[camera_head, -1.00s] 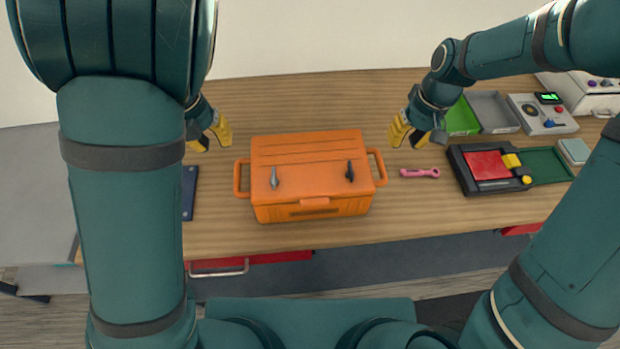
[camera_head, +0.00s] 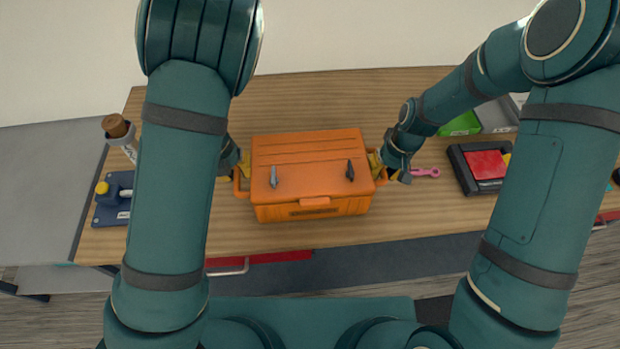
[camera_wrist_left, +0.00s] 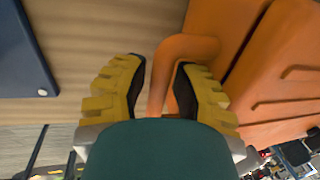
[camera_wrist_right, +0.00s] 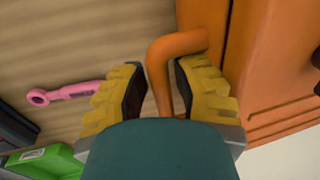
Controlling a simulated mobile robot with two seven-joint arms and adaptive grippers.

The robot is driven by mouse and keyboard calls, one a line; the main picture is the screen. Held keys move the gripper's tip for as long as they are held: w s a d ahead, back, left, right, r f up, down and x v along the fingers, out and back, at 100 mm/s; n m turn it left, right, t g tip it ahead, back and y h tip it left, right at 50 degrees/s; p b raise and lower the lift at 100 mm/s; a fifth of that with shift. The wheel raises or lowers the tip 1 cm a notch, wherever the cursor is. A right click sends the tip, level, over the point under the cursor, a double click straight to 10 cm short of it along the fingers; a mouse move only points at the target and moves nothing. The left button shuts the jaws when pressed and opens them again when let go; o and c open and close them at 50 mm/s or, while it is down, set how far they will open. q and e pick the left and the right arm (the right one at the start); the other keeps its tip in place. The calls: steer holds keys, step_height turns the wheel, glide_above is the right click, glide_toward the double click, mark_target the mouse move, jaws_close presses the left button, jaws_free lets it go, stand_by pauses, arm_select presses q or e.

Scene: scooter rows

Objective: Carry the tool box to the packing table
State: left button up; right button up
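My left gripper (camera_wrist_left: 160,85) is open around the left handle (camera_wrist_left: 183,47) in the left wrist view, one yellow finger on each side of the bar. My right gripper (camera_wrist_right: 160,90) is open around the right handle (camera_wrist_right: 165,55) in the right wrist view, fingers on both sides with gaps showing. In the head view both grippers are partly hidden by my wrists. No packing table can be told apart here.
A pink wrench-like tool (camera_head: 425,172) lies right of my right gripper. A black and red case (camera_head: 485,165) and a green bin (camera_head: 462,124) stand further right. A blue fixture (camera_head: 113,198) and a brown-capped bottle (camera_head: 120,132) stand at the left. The table behind the tool box is clear.

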arm_select(q)
jaws_close()
arm_select(e)
jaws_close()
arm_select(q)
steer(key=shift+r, duration=0.2)
arm_select(e)
steer(key=shift+r, duration=0.2)
